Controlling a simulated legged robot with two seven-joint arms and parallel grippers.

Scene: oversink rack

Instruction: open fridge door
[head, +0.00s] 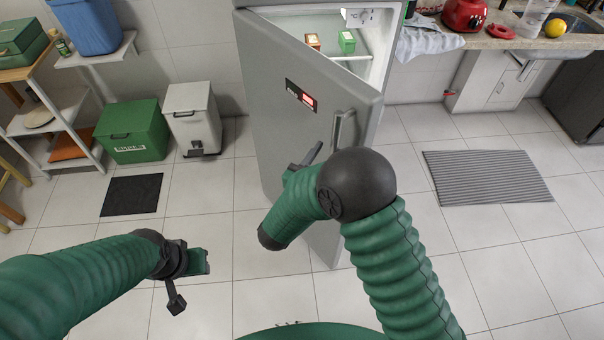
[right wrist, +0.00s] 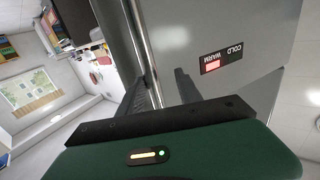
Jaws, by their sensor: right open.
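The grey fridge door (head: 290,75) stands partly open in the head view, and the lit interior shows behind its top edge. Its vertical handle (head: 345,128) is on the right part of the door front. My right gripper (head: 310,158) is in front of the door, left of and below the handle, partly hidden by my own arm. In the right wrist view its fingers (right wrist: 165,85) are apart, close to the door front (right wrist: 220,35); whether they touch it I cannot tell. My left gripper (head: 185,285) is low at the left, away from the fridge; its jaw opening is unclear.
Small boxes, orange (head: 313,41) and green (head: 347,42), stand on a fridge shelf. A green bin (head: 130,130) and a white bin (head: 193,115) stand left of the fridge. A counter (head: 480,40) is at right. Striped mat (head: 487,176) lies on open floor.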

